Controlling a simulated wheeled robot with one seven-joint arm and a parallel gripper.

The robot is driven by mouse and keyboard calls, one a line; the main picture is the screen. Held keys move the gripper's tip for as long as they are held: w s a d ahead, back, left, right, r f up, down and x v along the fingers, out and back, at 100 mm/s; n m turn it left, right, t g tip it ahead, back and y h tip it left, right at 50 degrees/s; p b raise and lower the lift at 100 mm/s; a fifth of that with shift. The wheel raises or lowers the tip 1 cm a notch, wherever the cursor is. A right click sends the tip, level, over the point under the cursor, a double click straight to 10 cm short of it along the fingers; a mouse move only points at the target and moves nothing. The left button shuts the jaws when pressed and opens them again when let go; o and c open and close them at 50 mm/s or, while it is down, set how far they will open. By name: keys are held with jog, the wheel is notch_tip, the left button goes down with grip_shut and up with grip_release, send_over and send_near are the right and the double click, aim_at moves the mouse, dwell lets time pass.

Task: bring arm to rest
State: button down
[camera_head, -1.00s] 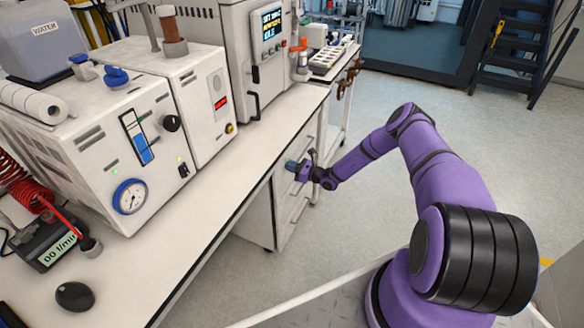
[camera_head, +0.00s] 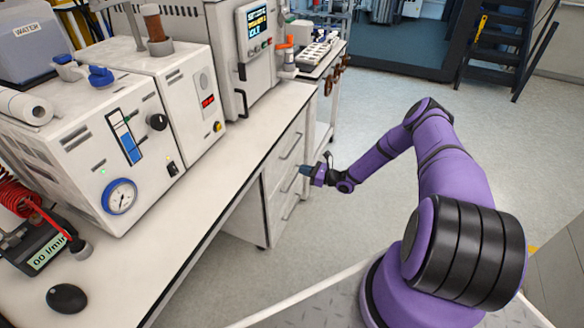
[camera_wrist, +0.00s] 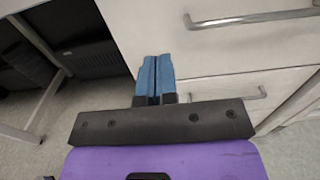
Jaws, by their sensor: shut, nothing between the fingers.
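My gripper (camera_head: 305,170) is at the end of my purple arm, in front of the drawer cabinet and below the level of the bench top. In the wrist view its two blue fingers (camera_wrist: 155,78) are pressed together with nothing between them. My arm is bent at the elbow and reaches left over open floor. The fingertips point toward the white drawer fronts (camera_wrist: 210,50); I cannot tell the exact gap.
The white drawer cabinet (camera_head: 272,198) with metal handles stands under the bench (camera_head: 215,165). Reactor machines (camera_head: 125,150) and a black mouse (camera_head: 66,298) sit on the bench. A trolley (camera_head: 328,82) stands beyond. The floor (camera_head: 400,85) behind my arm is clear.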

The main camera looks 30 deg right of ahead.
jog(key=shift+v, duration=1.45)
jog(key=s+a+r+n+g, duration=0.1)
jog(key=a+r+n+g, duration=0.3)
jog(key=r, duration=0.7)
jog(key=s+a+r+n+g, duration=0.15)
jog(key=r+n+g, duration=0.35)
jog(key=r, duration=0.6)
jog(key=a+r+n+g, duration=0.35)
jog(key=r+n, duration=0.25)
jog(key=r, duration=0.5)
jog(key=s+a+r+n+h, duration=0.3)
jog(key=s+r+n, duration=0.1)
jog(key=s+r, duration=0.4)
jog(key=s+a+r+n+h, duration=0.3)
jog(key=s+r, duration=0.3)
jog(key=r, duration=0.4)
jog(key=s+r+n+t+h, duration=0.2)
jog(key=s+r, duration=0.3)
jog(key=s, duration=0.7)
jog(key=s+r+n+t+h, duration=0.2)
jog(key=s+r, duration=0.4)
jog(key=s, duration=0.6)
jog(key=shift+s+d+n+h, duration=0.25)
jog(key=shift+s+n+h, duration=0.1)
jog(key=shift+n+h, duration=0.55)
